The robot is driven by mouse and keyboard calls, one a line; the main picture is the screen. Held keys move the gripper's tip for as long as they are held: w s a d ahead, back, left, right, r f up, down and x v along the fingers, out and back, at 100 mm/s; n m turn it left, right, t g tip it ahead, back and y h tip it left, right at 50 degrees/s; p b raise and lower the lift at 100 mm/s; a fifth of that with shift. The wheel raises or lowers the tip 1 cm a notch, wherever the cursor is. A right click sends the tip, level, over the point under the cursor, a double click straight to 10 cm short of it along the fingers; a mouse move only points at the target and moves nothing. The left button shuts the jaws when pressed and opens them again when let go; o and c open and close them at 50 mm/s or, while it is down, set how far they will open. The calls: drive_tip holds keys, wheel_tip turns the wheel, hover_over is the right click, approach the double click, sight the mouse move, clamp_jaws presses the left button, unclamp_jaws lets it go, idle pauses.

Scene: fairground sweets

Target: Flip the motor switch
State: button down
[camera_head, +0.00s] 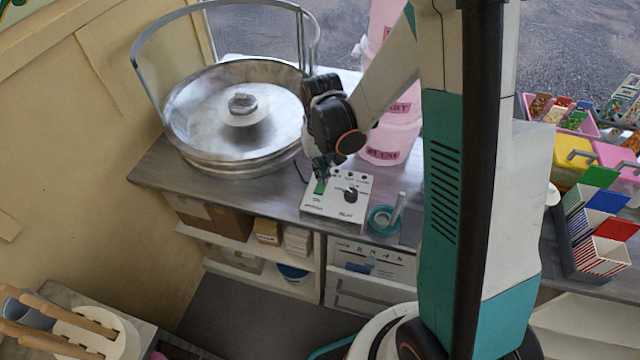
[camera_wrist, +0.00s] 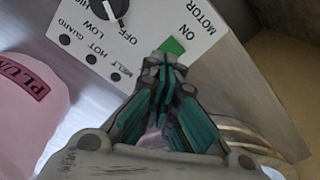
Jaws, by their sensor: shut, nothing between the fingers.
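The white control box (camera_head: 337,205) sits on the metal counter in the head view. The green motor switch (camera_head: 319,188) is on the left part of its top. In the wrist view the switch (camera_wrist: 172,46) shows as a green patch beside the words "ON" and "MOTOR". My gripper (camera_head: 322,172) is shut and empty, pointing down just above the switch. In the wrist view the closed fingertips (camera_wrist: 165,58) partly cover the switch's near edge. I cannot tell whether they touch it.
A black dial (camera_head: 351,194) stands right of the switch. A large metal bowl (camera_head: 235,110) with a hoop guard is at the left. Pink tubs (camera_head: 390,140) stand behind the box, and a teal ring (camera_head: 384,219) lies right of it.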

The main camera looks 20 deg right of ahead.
drive_tip(key=shift+r+p, duration=1.25)
drive_tip(key=shift+r, duration=1)
drive_tip(key=s+r+n+t+b, duration=0.1)
drive_tip(key=s+r+t+b, duration=0.6)
drive_tip(key=s+r, duration=0.6)
drive_tip(key=shift+s+r, duration=0.3)
drive_tip(key=shift+s, duration=0.7)
